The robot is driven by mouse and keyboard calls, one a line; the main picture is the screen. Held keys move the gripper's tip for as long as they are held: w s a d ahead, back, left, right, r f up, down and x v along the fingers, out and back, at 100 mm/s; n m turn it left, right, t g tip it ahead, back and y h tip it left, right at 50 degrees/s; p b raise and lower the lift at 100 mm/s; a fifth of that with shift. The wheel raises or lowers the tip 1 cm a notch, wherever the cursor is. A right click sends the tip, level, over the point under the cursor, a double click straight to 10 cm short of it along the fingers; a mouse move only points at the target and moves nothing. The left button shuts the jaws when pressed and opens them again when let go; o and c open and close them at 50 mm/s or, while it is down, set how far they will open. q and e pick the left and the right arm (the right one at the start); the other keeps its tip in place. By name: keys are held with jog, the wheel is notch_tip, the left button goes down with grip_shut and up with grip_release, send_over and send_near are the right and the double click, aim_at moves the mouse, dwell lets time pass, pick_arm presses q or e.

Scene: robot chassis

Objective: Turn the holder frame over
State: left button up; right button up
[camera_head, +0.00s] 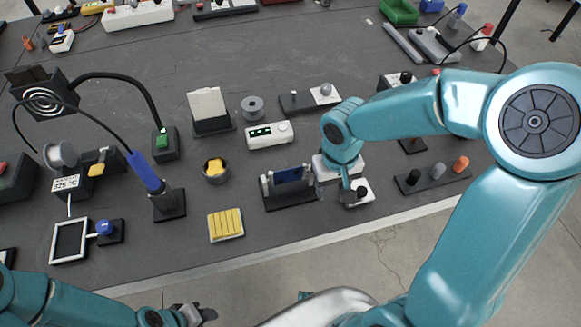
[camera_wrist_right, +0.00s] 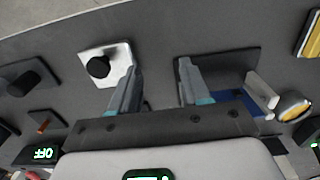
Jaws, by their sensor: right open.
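The holder frame (camera_head: 291,190) appears to be the dark stand with pale end posts and a blue panel, near the table's front edge. It also shows in the right wrist view, with its blue panel (camera_wrist_right: 236,104) and a pale post right of my fingers. My right gripper (camera_head: 346,184) is just right of the holder in the head view. In the right wrist view its fingers (camera_wrist_right: 157,78) are apart with nothing held between them; contact with the holder cannot be told. My left gripper (camera_head: 197,314) is low in the head view, away from the holder; its jaws are unclear.
A white plate with a black knob (camera_head: 357,194) lies beside my right gripper. A yellow ribbed block (camera_head: 226,224) and a round cup with yellow contents (camera_head: 216,170) are left of the holder. A white box with a green display (camera_head: 269,135) stands behind.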

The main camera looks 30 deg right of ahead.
notch_tip(320, 180, up, 5)
jog(key=p, duration=0.3)
dwell(0.4)
jog(key=shift+s+f, duration=0.1)
jog(key=shift+s, duration=0.05)
